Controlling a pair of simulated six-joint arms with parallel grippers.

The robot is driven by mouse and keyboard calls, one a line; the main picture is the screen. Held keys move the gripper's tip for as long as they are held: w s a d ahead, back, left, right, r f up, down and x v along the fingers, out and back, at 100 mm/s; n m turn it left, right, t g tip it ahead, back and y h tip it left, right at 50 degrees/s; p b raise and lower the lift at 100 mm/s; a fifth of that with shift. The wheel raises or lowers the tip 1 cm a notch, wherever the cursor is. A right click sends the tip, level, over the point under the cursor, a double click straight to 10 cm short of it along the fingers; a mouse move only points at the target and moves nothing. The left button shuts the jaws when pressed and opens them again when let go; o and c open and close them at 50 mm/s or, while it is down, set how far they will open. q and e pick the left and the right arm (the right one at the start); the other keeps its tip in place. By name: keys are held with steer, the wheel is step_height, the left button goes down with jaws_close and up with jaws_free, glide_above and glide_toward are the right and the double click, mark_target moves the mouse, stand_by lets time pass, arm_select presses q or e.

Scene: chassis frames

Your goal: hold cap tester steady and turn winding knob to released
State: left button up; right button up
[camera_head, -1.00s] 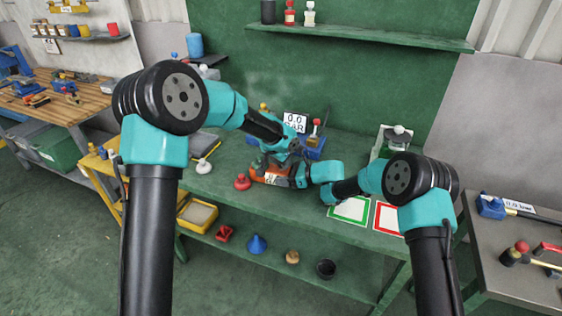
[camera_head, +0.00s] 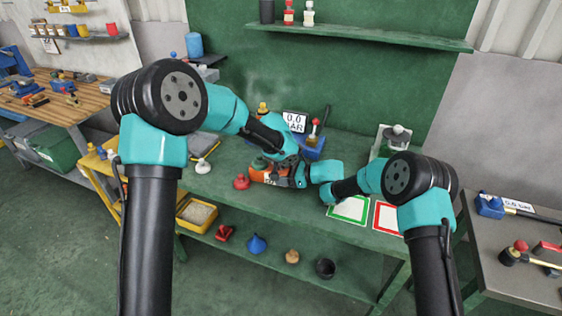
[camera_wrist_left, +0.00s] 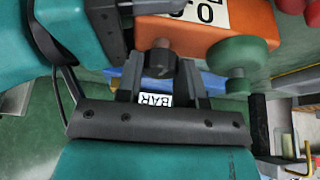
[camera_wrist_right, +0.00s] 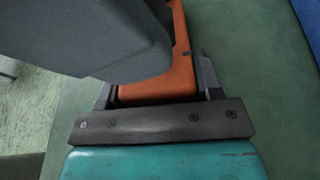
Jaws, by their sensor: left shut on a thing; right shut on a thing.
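The cap tester, an orange body with a white label (camera_head: 260,175), sits on the green bench. It also shows in the left wrist view (camera_wrist_left: 262,32), with a green round part (camera_wrist_left: 240,58) at one end. My left gripper (camera_wrist_left: 160,72) has its fingers on both sides of a dark knob (camera_wrist_left: 159,58) on the tester's side, shut on it. My right gripper (camera_wrist_right: 155,92) is shut on the tester's orange body (camera_wrist_right: 160,88). My left wrist hides part of the tester in the head view. The knob's setting cannot be read.
A blue gauge block (camera_head: 312,145) and a "0.0 BAR" sign (camera_head: 294,122) stand behind the tester. A red part (camera_head: 241,182) lies to its left.

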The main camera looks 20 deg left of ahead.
arm_select(q)
steer(key=o, duration=0.9)
steer(key=shift+o, duration=0.2)
steer(key=v, duration=1.2)
